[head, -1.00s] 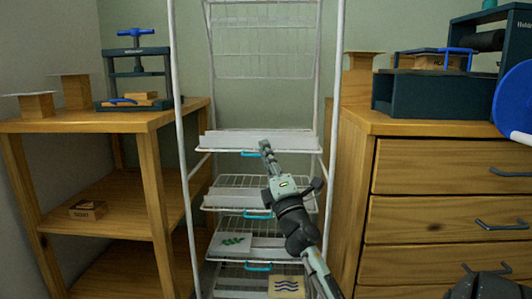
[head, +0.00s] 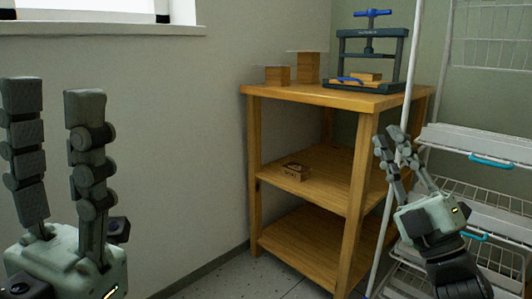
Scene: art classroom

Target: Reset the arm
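My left gripper (head: 62,160) is raised close to the camera at the lower left. Its two fingers point up and stand apart, with nothing between them. My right gripper (head: 392,150) is at the right, in front of the white wire rack (head: 410,75) and near the wooden shelf stand's right side. Its two fingers point up and to the left, with a gap between them and nothing held. Most of both arms is out of view.
The wooden shelf stand (head: 300,92) carries a blue-handled press (head: 370,50) and wooden blocks (head: 307,67). The rack's shelves have teal handles (head: 490,161). A window (head: 100,12) is at the upper left. Open floor shows below.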

